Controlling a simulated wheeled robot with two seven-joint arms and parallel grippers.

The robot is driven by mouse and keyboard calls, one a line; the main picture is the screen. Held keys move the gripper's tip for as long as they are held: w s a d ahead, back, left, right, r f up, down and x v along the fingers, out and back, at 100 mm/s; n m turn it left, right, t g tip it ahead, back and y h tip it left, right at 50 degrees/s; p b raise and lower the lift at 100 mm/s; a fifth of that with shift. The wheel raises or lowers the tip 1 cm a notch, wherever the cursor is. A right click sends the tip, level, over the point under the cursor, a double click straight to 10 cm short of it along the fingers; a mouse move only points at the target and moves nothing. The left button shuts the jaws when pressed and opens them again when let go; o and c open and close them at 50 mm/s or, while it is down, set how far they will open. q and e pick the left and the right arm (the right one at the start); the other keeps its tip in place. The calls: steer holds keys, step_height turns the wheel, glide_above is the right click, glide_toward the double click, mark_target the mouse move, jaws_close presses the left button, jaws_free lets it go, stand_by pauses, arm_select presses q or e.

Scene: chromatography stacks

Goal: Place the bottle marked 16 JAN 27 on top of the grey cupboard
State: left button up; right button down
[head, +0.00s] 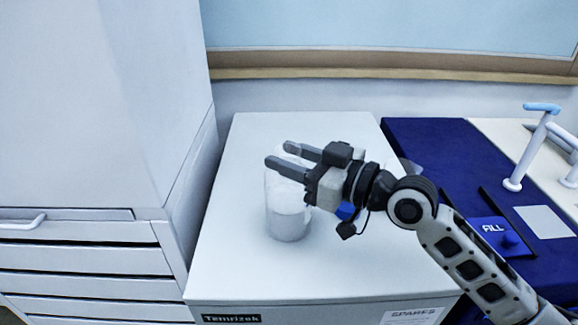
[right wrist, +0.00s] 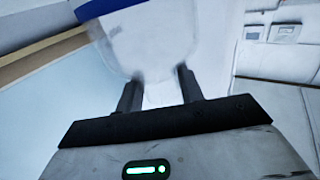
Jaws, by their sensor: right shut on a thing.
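A clear bottle (head: 288,222) with white contents in its lower part stands upright over the top of the pale grey cupboard (head: 225,265). I cannot tell for sure whether its base touches the top. My right gripper (head: 281,155) is shut on the bottle's upper part, reaching in from the right. In the right wrist view the bottle (right wrist: 155,40) fills the space at the fingers (right wrist: 158,85), with a blue band at the upper edge. No date marking can be read. My left gripper is out of view.
A tall white cabinet with drawers (head: 85,258) stands close on the left. A dark blue surface (head: 420,140) on the right bears a blue "FILL" piece (head: 492,232) and a white stand (head: 535,150). A small blue patch (head: 347,211) shows under my wrist. The cupboard's back left is clear.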

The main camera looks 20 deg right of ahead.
steer(key=shift+r, duration=0.1)
steer(key=c, duration=0.9)
jaws_free()
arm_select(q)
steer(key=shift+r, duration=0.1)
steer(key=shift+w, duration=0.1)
arm_select(e)
steer(key=shift+r, duration=0.15)
steer(key=b+v, duration=0.1)
steer(key=v, duration=0.1)
steer(key=f+v, duration=0.1)
steer(key=v, duration=0.1)
steer(key=shift+s+d+b, duration=0.15)
steer(key=shift+d+b, duration=0.05)
steer(key=shift+b, duration=0.15)
arm_select(q)
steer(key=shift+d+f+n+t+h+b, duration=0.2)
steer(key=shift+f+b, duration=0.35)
steer(key=shift+b, duration=0.5)
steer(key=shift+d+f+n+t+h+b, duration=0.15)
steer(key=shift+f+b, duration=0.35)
steer(key=shift+b, duration=0.55)
arm_select(e)
steer(key=v, duration=0.7)
steer(key=shift+s+r, duration=0.25)
steer(key=shift+r, duration=0.1)
